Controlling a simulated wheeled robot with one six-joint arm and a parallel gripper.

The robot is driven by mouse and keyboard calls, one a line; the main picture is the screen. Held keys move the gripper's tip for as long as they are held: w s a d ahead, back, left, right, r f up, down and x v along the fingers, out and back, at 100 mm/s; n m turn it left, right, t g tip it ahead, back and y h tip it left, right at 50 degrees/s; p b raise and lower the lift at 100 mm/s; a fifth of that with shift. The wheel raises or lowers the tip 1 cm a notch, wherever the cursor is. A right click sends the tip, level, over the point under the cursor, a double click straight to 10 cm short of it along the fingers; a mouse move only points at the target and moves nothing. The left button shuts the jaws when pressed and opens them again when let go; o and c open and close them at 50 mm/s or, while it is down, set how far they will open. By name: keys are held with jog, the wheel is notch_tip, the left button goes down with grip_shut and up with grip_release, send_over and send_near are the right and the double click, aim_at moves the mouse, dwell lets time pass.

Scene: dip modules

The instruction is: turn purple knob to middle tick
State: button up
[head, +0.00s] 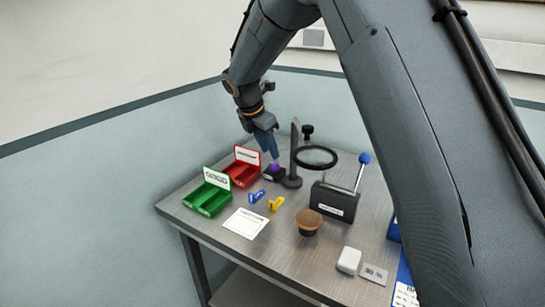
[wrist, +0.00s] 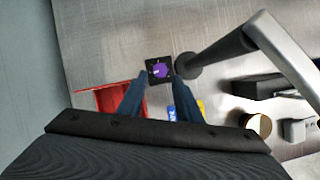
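The purple knob (head: 275,163) sits on a small black box at the back of the table, and it also shows in the wrist view (wrist: 160,70). A small light mark shows on the knob, but the ticks are too small to tell apart. My gripper (head: 269,151) points down at the knob from just above it. In the wrist view my gripper (wrist: 160,77) is open, with its two blue fingers apart on either side of the knob's near side. I cannot tell whether a finger touches the knob.
A black stand with a ring (head: 315,156) rises just right of the knob. Red (head: 243,173) and green (head: 208,199) bins stand to the left. Blue and yellow pieces lie in front. A lever box (head: 334,201) and a brown-topped round object (head: 309,221) stand to the right.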

aim_at(275, 163)
jog(key=shift+p+x, duration=0.65)
jog(key=shift+x, duration=2.45)
jog(key=c, duration=0.8)
jog(key=shift+o, duration=0.2)
